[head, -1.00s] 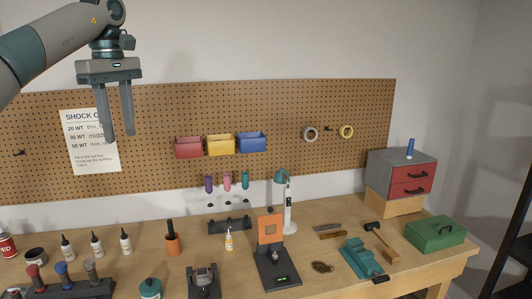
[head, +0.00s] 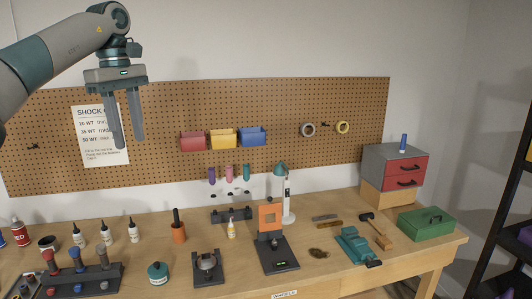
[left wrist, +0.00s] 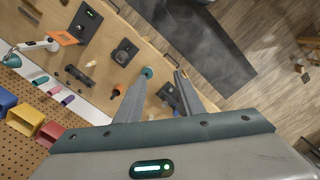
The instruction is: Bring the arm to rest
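My left gripper (head: 125,121) hangs at the upper left of the head view, in front of the pegboard and the white paper chart, well above the workbench. Its two fingers point down and stand apart with nothing between them. In the left wrist view the fingers (left wrist: 160,95) also show apart and empty, with the bench below them. My right gripper is in neither view.
The workbench (head: 345,282) carries bottles (head: 133,230), a tool rack (head: 75,285), an orange-framed stand (head: 270,217), a teal vise (head: 355,245) and a green box (head: 426,222). Coloured bins (head: 222,138) hang on the pegboard (head: 290,100). A dark shelf (head: 515,200) stands at right.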

